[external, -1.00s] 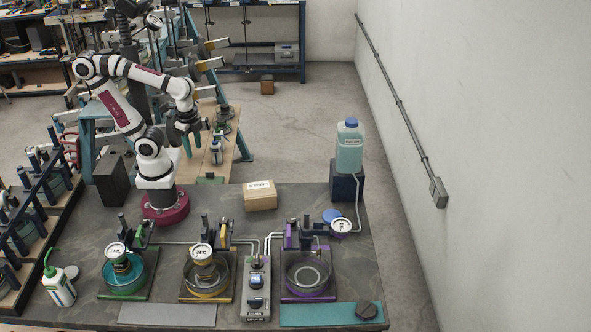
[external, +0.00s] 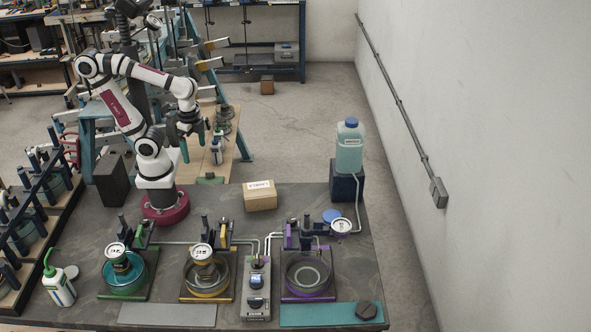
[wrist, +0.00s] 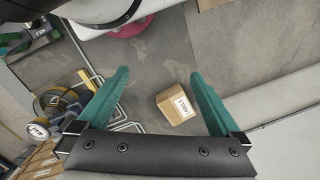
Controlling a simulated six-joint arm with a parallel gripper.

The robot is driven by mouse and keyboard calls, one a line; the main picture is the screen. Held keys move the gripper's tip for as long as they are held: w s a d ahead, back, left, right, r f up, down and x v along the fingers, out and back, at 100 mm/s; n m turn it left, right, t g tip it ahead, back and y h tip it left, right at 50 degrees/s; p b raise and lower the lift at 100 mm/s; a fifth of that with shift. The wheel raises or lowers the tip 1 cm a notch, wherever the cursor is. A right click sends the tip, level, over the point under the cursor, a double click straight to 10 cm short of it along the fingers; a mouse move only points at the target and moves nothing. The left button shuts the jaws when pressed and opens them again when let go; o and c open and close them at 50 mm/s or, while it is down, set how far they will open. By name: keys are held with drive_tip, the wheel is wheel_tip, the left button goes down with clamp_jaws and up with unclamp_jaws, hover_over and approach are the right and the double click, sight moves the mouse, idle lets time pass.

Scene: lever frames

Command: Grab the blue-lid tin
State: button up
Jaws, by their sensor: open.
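My gripper (external: 195,148) hangs from the raised arm at the back left, above and behind the bench, with nothing between its teal fingers. In the wrist view the gripper (wrist: 159,73) has its fingers wide apart. A flat round blue top (external: 331,216) shows at the right of the bench, behind a white-faced round piece (external: 341,226). It looks like the blue lid of a tin, but its sides are hidden or too small to tell. My gripper is far to its left and higher. I cannot make out this blue top in the wrist view.
A labelled cardboard box (external: 260,196) sits mid-bench; it also shows in the wrist view (wrist: 175,104). A blue-capped jug (external: 349,150) stands on a dark block at right. Green, yellow and purple stations with pipes line the front. A squeeze bottle (external: 58,283) stands front left.

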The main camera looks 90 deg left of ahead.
drive_tip(key=w+d+f+n+g+h, duration=0.1)
drive_tip(key=w+d+n+g+h, duration=0.1)
drive_tip(key=w+d+n+h, duration=0.4)
drive_tip(key=n+t+h, duration=0.6)
drive_tip(key=n+t, duration=0.5)
drive_tip(key=n, duration=1.4)
approach(326, 212)
drive_tip(key=x, duration=1.2)
drive_tip(key=shift+w+d+f, duration=0.2)
drive_tip(key=shift+w+f, duration=0.05)
drive_tip(key=shift+w, duration=0.05)
drive_tip(key=c, duration=1.4)
